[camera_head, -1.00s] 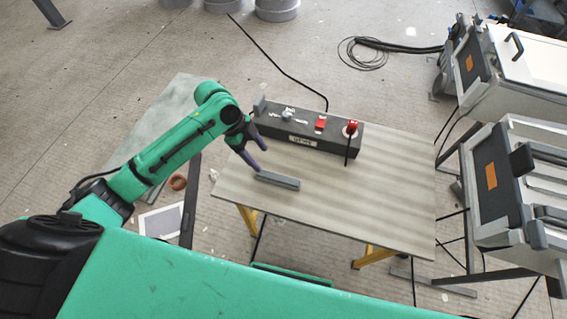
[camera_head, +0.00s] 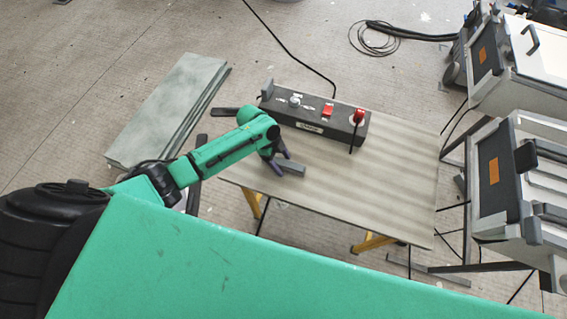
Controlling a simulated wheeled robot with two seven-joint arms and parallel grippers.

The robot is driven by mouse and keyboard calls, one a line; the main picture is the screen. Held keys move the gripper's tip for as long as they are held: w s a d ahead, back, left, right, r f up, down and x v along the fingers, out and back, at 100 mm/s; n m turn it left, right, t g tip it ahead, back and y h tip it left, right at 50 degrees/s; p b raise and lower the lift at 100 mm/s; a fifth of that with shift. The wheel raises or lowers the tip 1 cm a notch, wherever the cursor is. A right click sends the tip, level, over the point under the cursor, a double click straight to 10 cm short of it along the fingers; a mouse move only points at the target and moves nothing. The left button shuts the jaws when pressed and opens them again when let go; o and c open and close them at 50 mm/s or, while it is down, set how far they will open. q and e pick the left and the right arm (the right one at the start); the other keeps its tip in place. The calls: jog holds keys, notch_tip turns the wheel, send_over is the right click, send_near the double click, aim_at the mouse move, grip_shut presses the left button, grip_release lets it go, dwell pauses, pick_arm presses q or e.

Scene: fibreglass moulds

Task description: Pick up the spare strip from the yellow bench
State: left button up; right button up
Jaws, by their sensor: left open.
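The spare strip (camera_head: 294,169) is a short grey bar lying flat on the front left part of the wooden-topped bench (camera_head: 385,190), which has yellow legs. My left gripper (camera_head: 284,164) is open, with its dark purple fingertips at the left end of the strip. The gripper hides that end of the strip, and I cannot tell whether the fingers touch it. My right gripper is not in view.
A dark control box (camera_head: 315,122) with red switches stands along the bench's back edge, with a black cable (camera_head: 290,57) behind it. Grey-green boards (camera_head: 165,110) lie at left. Large machine cases (camera_head: 515,185) stand at right. The bench's right half is clear.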

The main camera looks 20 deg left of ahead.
pick_arm(q)
jog(key=shift+a, duration=0.1)
grip_shut()
jog(key=shift+r, duration=0.1)
